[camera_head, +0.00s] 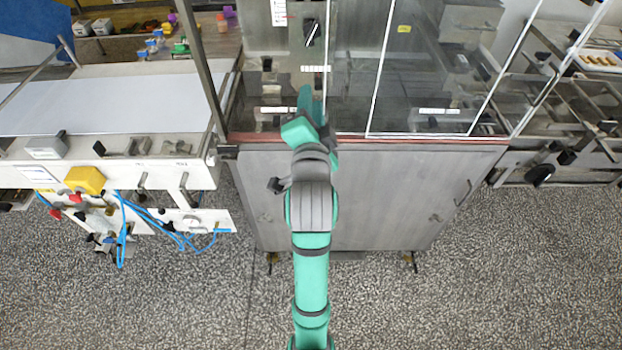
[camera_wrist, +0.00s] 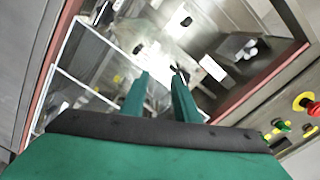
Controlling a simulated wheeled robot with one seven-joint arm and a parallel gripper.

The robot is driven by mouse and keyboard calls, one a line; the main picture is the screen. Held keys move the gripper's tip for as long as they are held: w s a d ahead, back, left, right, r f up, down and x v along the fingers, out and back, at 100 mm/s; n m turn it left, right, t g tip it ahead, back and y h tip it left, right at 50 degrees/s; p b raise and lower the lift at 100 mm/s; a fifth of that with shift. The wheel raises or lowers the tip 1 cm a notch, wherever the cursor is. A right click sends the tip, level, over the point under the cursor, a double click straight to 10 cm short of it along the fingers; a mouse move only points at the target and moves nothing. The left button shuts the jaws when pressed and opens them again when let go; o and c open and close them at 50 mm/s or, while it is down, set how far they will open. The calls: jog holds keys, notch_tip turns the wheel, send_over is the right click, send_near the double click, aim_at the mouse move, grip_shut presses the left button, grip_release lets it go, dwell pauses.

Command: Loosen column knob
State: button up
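A black knob or handle (camera_head: 311,31) sits on the upright steel column (camera_head: 302,60) behind the clear guard panels in the head view. It may be the column knob. My gripper (camera_head: 314,97) is in front of the lower part of this column, below the black handle in the picture and apart from it. In the wrist view my gripper (camera_wrist: 158,76) shows two green fingers spread apart with nothing held between them. A small dark part (camera_wrist: 174,70) shows near the right fingertip; I cannot tell whether it is the knob or whether it touches.
Clear guard panels with white edges (camera_head: 368,95) stand close to the right of my arm. A grey cabinet (camera_head: 390,190) is below. A white conveyor belt (camera_head: 110,103) lies left. A red emergency button (camera_wrist: 302,101) shows at the right of the wrist view.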

jog(key=s+f+n, duration=0.1)
jog(key=s+f, duration=0.2)
jog(key=f, duration=0.5)
jog(key=s+f+n, duration=0.2)
jog(key=s+f, duration=0.2)
jog(key=f, duration=0.4)
jog(key=shift+s+g, duration=0.25)
jog(key=shift+g, duration=0.15)
jog(key=shift+f, duration=0.1)
jog(key=shift+n, duration=0.3)
